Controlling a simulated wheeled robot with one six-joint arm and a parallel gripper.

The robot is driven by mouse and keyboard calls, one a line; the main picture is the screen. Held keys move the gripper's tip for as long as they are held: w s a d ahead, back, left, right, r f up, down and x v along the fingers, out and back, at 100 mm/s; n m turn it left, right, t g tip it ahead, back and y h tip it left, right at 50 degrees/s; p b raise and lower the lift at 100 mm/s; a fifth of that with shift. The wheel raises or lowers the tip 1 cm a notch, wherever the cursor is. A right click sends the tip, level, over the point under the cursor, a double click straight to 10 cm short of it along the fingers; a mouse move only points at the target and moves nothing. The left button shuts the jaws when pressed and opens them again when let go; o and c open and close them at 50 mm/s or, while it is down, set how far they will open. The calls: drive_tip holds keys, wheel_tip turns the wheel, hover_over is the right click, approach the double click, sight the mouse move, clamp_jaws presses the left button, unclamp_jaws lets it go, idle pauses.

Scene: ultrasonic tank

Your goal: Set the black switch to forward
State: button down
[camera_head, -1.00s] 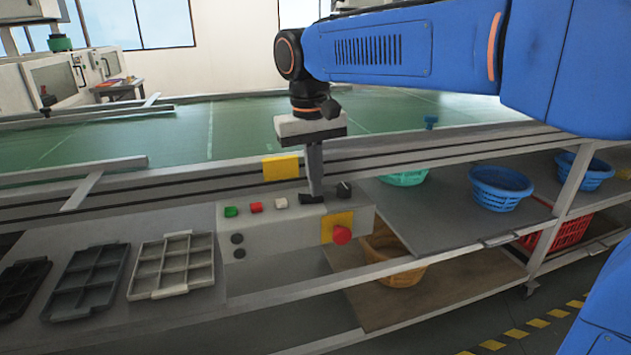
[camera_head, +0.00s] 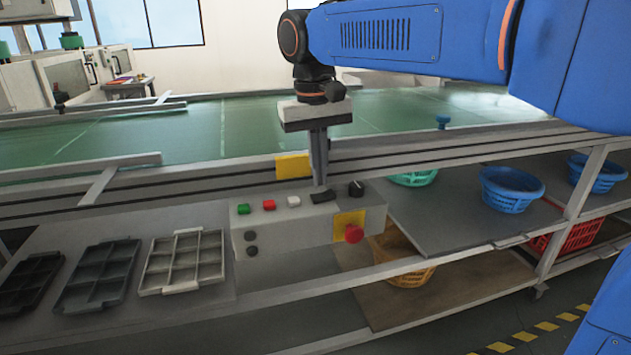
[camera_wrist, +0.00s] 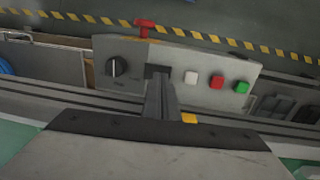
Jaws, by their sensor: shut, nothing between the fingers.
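The grey control box (camera_head: 290,238) sits at the front of the green conveyor. A flat black switch (camera_head: 323,197) is on its top, between the white button and a round black knob (camera_head: 357,188). My gripper (camera_head: 320,185) is shut and empty, pointing down just above the flat switch. I cannot tell whether the tips touch it. In the wrist view my gripper (camera_wrist: 158,80) partly covers the flat black switch (camera_wrist: 155,71), so its tilt is unclear. The black knob (camera_wrist: 117,67) there shows a pale pointer line.
Green (camera_head: 243,209), red (camera_head: 269,205) and white (camera_head: 294,202) buttons line the box top. A red stop button (camera_head: 354,233) on yellow faces front. The conveyor rail (camera_head: 400,159) runs behind. Trays (camera_head: 185,288) lie left; blue baskets (camera_head: 510,185) stand right.

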sight(328, 192)
wheel_tip(328, 192, up, 11)
drive_tip(key=shift+a+r, duration=0.15)
drive_tip(key=shift+a, duration=0.2)
idle(0.3)
drive_tip(key=shift+w+r+h, duration=0.15)
drive_tip(key=shift+w+h, duration=0.15)
drive_tip(key=shift+h, duration=0.1)
drive_tip(key=shift+d, duration=0.1)
drive_tip(key=f, duration=0.4)
drive_tip(key=d+f, duration=0.1)
drive_tip(key=f, duration=0.9)
drive_tip(key=shift+w+d, duration=0.25)
drive_tip(key=shift+d, duration=0.15)
drive_tip(key=shift+d, duration=0.1)
